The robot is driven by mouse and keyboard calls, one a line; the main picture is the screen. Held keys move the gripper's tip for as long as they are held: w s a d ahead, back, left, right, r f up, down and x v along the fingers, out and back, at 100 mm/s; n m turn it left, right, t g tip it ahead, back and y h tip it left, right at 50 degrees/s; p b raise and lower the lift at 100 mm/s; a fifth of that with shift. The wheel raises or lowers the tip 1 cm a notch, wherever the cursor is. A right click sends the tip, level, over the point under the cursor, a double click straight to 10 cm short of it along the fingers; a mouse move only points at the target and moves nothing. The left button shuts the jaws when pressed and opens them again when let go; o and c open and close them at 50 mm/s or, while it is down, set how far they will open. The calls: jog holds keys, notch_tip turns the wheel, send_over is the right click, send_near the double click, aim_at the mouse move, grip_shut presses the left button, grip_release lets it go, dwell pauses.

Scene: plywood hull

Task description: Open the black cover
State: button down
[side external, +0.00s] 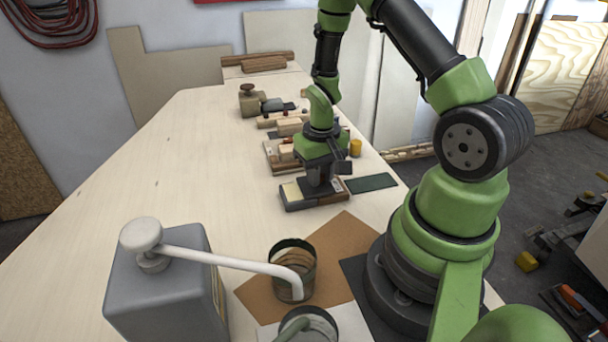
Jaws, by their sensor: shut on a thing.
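A low, flat box (297,206) lies on the workbench near the middle of the side external view. It has a grey front side, a cream part at its left and a brown part at its right. A dark piece on its top, which looks like the black cover (316,190), sits right under my gripper (319,180). My gripper points down and its jaws are shut on this dark piece. The fingertips and the exact place of contact are too small and dark to make out.
A dark green plate (371,183) lies just right of the box, near a yellow cylinder (356,148). Wooden blocks (289,127) stand behind. A grey canister (165,285) with a white pump spout and a dark cup (291,262) stand in front. The bench's left is clear.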

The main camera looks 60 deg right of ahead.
jog(key=shift+s+d, duration=0.95)
jog(key=c, duration=1)
grip_release()
jog(key=shift+r, duration=0.1)
notch_tip(320, 180, up, 10)
jog(key=shift+f, duration=0.1)
jog(key=shift+a, duration=0.1)
notch_tip(320, 180, up, 6)
jog(key=t, duration=0.2)
send_over(320, 190)
jog(key=s+a+r+t, duration=0.1)
jog(key=a+r, duration=0.4)
jog(key=s+a+r+t, duration=0.1)
jog(key=s+a+r, duration=0.1)
jog(key=s+a+r+n+t+y, duration=0.1)
jog(key=s+a+r, duration=0.1)
jog(key=s+a, duration=0.1)
jog(key=s+a+r+n+t+y, duration=0.1)
jog(key=s+a+r+t, duration=0.1)
jog(key=a, duration=0.1)
jog(key=shift+s+r, duration=0.25)
jog(key=shift+r, duration=0.1)
